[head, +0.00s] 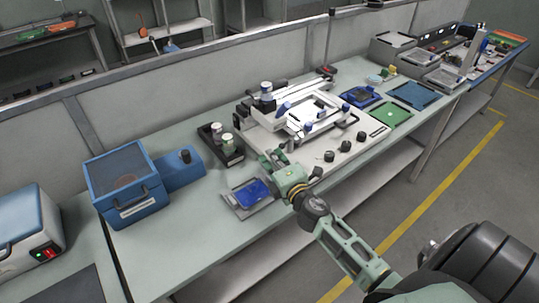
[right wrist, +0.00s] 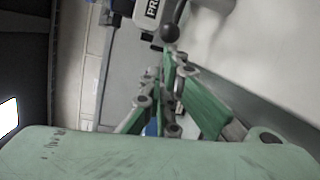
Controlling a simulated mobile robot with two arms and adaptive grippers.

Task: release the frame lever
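The white printing frame machine (head: 300,112) stands on the bench, with blue knobs and clamps on it. In the right wrist view, a dark lever with a round ball knob (right wrist: 170,32) sits beside a white labelled part. My green right gripper (head: 268,160) is at the machine's near left corner. In the right wrist view its fingertips (right wrist: 174,62) appear just below the ball knob in the picture; I cannot tell whether they touch it. Its finger gap is not clear. The lever is not clearly seen in the head view. My left gripper is out of view.
A tray with a blue pad (head: 252,194) lies beside my right gripper. A black caddy of jars (head: 221,144) stands left of the machine. Several black knobs (head: 329,156) line its front. A blue box (head: 125,184) is further left.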

